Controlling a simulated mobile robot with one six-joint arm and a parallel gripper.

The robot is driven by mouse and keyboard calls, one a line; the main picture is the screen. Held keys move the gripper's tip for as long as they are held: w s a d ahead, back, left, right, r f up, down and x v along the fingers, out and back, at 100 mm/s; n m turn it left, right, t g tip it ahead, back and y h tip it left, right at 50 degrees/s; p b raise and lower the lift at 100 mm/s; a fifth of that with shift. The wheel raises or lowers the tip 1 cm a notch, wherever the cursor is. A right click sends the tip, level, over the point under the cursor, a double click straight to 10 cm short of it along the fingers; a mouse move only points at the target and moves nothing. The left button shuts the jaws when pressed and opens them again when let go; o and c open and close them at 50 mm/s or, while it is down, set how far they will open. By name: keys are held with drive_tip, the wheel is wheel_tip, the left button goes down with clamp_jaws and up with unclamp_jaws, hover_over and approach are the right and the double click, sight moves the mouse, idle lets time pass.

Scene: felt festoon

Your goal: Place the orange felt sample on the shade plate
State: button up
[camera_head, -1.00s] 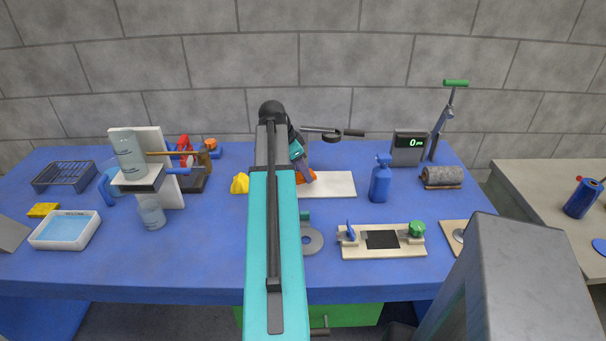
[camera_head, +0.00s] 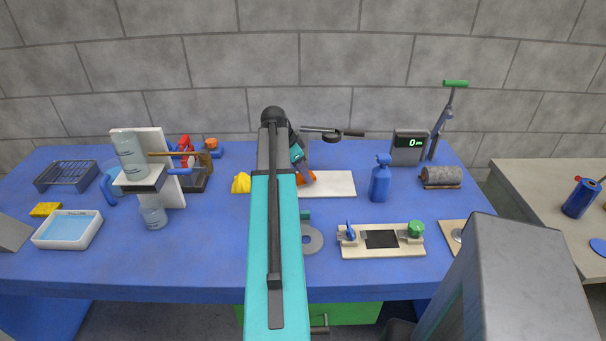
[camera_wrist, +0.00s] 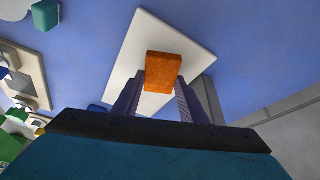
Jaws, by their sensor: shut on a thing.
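The orange felt sample (camera_wrist: 163,70) is a small thick block between the two fingers of my gripper (camera_wrist: 158,95) in the wrist view. My gripper is shut on it. Behind it lies a flat white rectangular plate (camera_wrist: 195,45), which looks like the shade plate. In the head view the plate (camera_head: 332,184) lies on the blue table, and the orange felt (camera_head: 306,178) shows at its left end, partly hidden by my gripper (camera_head: 306,172). I cannot tell whether the felt touches the plate.
A yellow lump (camera_head: 241,183) lies left of my arm. A blue spray bottle (camera_head: 380,180) stands right of the plate. A fixture with a green knob (camera_head: 416,229) sits in front, beside a grey ring (camera_head: 312,240). A lens on an arm (camera_head: 332,134) extends behind the plate.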

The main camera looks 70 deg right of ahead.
drive_tip(key=shift+f, duration=0.6)
drive_tip(key=shift+f, duration=0.15)
drive_tip(key=o, duration=1)
drive_tip(key=shift+b+v, duration=0.95)
drive_tip(key=shift+v, duration=5.2)
